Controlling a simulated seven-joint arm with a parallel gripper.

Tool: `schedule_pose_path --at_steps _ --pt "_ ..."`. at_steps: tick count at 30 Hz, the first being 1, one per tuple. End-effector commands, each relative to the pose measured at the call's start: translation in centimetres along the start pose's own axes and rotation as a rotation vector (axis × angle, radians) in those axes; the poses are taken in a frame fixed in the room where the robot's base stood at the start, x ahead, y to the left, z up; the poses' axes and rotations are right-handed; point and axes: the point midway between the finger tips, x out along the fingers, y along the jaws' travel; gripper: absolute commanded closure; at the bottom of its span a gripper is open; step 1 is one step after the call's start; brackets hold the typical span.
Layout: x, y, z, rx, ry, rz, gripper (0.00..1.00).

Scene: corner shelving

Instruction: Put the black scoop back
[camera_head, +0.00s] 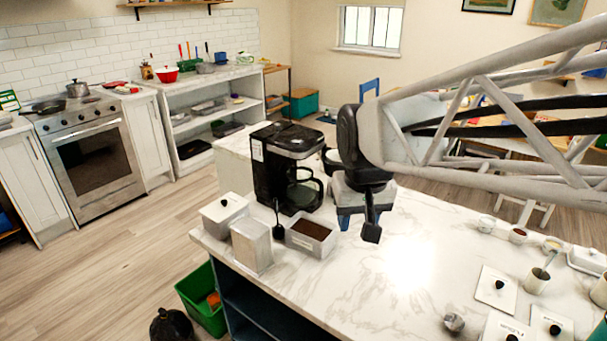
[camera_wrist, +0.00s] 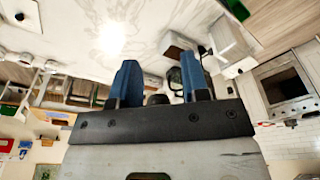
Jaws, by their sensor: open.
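A small black scoop (camera_head: 277,218) with a thin handle shows in the head view, in front of the black coffee maker (camera_head: 270,170), between an upright metal box (camera_head: 251,247) and an open bin of brown grounds (camera_head: 318,247). I cannot tell what it rests against. My gripper (camera_head: 360,215) is to the right of the coffee maker above the white marble counter (camera_head: 420,285), apart from the scoop. In the wrist view my gripper (camera_wrist: 160,78) shows two blue fingers spread apart with nothing held between them. The scoop is not clear in the wrist view.
A lidded box (camera_head: 224,213) stands at the counter's left corner. Cups, a jar with a spoon (camera_head: 537,281) and flat lids (camera_head: 496,288) crowd the right side. A green bin (camera_head: 203,298) is on the floor at left. The counter's middle is clear.

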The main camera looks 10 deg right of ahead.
Motion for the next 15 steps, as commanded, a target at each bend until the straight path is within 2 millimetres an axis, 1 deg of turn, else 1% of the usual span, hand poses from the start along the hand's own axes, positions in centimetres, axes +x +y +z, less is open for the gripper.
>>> schedule_pose_path --at_steps 1,3,9,12,15 --pt "-0.1 0.2 1.6 0.001 0.008 0.001 0.58" --pt "0.0 0.5 3.5 0.001 0.016 0.001 0.58" --pt "0.6 1.2 8.4 0.001 0.035 0.004 0.58" --pt "0.9 1.4 10.2 0.001 0.043 0.005 0.58" --pt "1.2 1.5 11.4 0.001 0.048 0.006 0.58"
